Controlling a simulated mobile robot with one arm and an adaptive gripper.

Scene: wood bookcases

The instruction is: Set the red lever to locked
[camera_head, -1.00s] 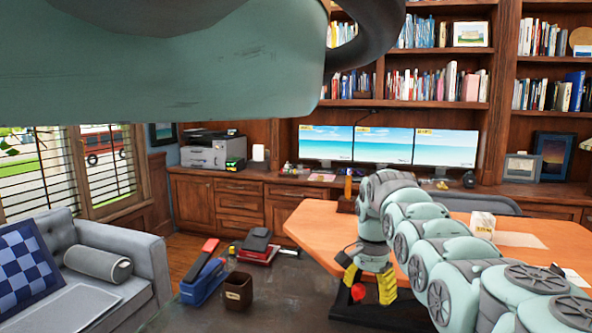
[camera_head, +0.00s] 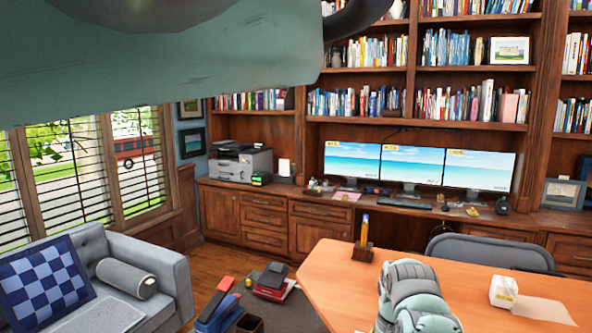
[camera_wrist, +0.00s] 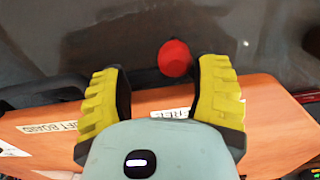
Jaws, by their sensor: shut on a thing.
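The red lever's round knob (camera_wrist: 175,58) shows in the wrist view, between the tips of my yellow gripper fingers and close to the right one. My gripper (camera_wrist: 160,75) is shut on the red lever, with its fingers held apart around it. The labels are partly covered by my gripper, so I cannot tell the lever's setting.
An orange-topped desk (camera_head: 345,285) fills the lower right, with a pencil holder (camera_head: 363,252) and a white box (camera_head: 503,291). A grey chair (camera_head: 490,252) stands behind it.

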